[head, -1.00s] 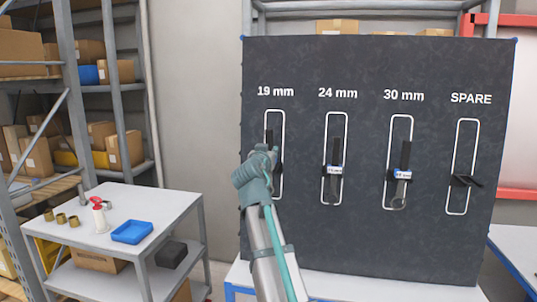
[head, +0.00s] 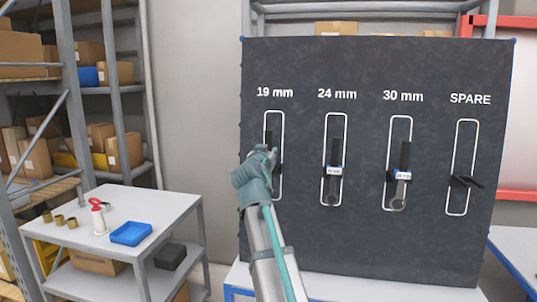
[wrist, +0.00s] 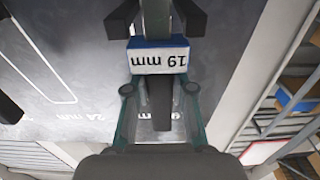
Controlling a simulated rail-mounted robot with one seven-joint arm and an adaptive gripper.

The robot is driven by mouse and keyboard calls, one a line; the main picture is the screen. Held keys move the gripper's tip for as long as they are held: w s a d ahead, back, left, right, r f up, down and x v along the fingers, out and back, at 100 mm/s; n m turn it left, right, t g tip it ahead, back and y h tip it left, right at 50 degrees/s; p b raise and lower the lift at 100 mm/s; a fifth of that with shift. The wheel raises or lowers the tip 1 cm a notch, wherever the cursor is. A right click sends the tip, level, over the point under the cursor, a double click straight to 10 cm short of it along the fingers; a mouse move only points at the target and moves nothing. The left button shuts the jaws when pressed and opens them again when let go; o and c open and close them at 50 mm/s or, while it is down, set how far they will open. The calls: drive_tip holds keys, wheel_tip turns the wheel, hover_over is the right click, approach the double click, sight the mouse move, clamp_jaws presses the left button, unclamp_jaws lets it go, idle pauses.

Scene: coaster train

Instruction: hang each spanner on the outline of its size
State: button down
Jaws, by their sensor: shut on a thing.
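My gripper (head: 264,158) is at the 19 mm outline (head: 282,125) on the dark board. In the wrist view my gripper (wrist: 160,92) is shut on a spanner (wrist: 160,105) with a blue and white tag reading 19 mm. The spanner's dark handle lies between the fingers, and its grey part sits between two black hook pieces (wrist: 190,18). In the head view my gripper hides much of it. A tagged spanner (head: 335,160) hangs upright in the 24 mm outline, and a larger one (head: 404,160) in the 30 mm outline. The SPARE outline (head: 460,212) holds only a black hook (head: 466,181).
The board (head: 370,240) stands on a pale bench. At left a grey trolley (head: 180,212) carries a blue tray (head: 131,233), brass-coloured rings and a white bottle. Shelving with boxes stands behind it. The space in front of the board's right half is clear.

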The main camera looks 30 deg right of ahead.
drive_tip(key=shift+f+b, duration=0.8)
idle(0.9)
drive_tip(key=c, duration=0.9)
unclamp_jaws()
